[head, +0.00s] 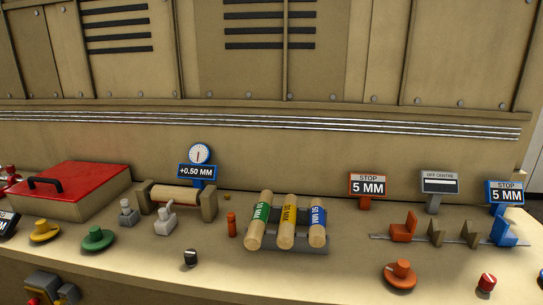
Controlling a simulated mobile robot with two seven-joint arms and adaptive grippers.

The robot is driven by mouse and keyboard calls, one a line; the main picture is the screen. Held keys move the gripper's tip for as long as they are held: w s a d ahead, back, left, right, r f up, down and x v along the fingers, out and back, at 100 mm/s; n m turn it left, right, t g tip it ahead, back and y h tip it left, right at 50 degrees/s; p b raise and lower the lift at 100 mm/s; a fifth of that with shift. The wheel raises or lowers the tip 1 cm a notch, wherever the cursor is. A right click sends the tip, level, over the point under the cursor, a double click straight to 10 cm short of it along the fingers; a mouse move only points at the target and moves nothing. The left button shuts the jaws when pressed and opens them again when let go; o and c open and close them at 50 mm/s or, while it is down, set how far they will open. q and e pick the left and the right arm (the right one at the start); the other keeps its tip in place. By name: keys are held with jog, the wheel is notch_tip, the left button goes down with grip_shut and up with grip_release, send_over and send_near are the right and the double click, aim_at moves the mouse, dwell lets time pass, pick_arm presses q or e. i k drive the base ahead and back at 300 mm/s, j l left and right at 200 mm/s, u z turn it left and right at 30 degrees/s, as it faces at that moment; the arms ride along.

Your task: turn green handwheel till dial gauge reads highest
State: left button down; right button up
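The green handwheel (97,239) sits at the left of the bench top, a flat disc with a raised knob. Nothing touches it. The dial gauge (200,154) is a round white face on a blue mount, behind the wooden roller (176,194). Its needle looks near upright, but it is too small to read exactly. The blue display (197,171) just under the dial shows +0.50 MM. Neither of my grippers is in view.
A yellow handwheel (45,232) stands left of the green one, and a red-lidded box (75,184) behind. Grey clamps (165,222) stand to its right. Farther right are a rack of labelled rollers (286,223) and an orange handwheel (400,276). The bench front near the green wheel is clear.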

aim_at(97, 239)
jog(key=j+u, duration=0.1)
jog(key=u, duration=1.25)
